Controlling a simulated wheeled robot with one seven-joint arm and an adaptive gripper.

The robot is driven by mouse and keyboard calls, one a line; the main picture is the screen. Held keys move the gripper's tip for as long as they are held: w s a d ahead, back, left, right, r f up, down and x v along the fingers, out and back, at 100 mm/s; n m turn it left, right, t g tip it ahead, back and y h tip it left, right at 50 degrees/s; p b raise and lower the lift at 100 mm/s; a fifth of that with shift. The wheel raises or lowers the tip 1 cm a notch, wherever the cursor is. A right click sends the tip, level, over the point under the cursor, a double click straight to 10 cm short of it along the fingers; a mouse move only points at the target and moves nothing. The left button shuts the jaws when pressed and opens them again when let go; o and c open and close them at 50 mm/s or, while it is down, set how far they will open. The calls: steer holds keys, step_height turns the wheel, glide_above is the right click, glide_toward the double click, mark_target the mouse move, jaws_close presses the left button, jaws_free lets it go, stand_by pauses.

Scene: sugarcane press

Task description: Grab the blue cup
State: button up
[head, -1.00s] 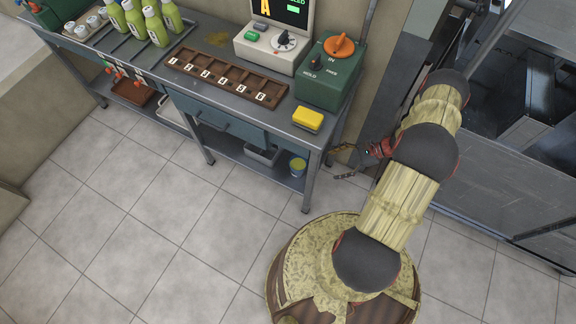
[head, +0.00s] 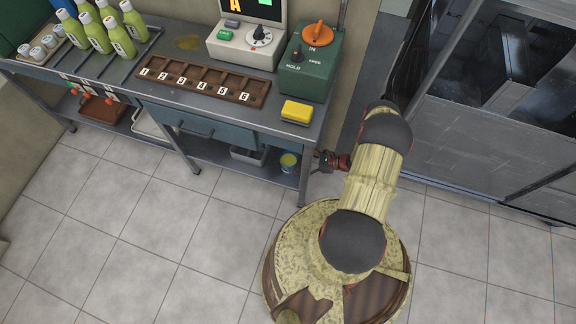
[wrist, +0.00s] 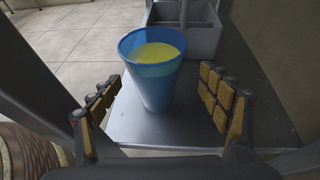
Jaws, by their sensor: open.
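The blue cup (wrist: 152,88) stands upright on the metal lower shelf (wrist: 215,128) of the bench, with yellow-green liquid inside. It also shows in the head view (head: 288,163) near the shelf's right end. My gripper (wrist: 163,105) is open, with one finger on each side of the cup in the wrist view. There is a gap to both fingers, and the cup looks a little ahead of the fingertips. In the head view my gripper (head: 328,162) is beside the bench's right leg, partly hidden behind my arm.
A grey divided caddy (wrist: 186,28) stands on the shelf behind the cup. A bench leg (wrist: 40,80) rises close to the left finger.

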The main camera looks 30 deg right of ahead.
mark_target(288, 163)
steer(key=x, duration=0.1)
steer(key=b+x, duration=0.1)
steer(key=x, duration=0.1)
steer(key=b+x, duration=0.1)
steer(key=shift+s+a+f, duration=0.1)
steer(key=shift+a+f, duration=0.25)
steer(key=shift+a, duration=0.15)
steer(key=shift+w+a+f, duration=0.1)
steer(key=shift+w+a, duration=0.15)
steer(key=shift+w, duration=0.05)
steer(key=shift+c, duration=1.1)
steer(key=c, duration=1.4)
steer(key=shift+c, duration=0.5)
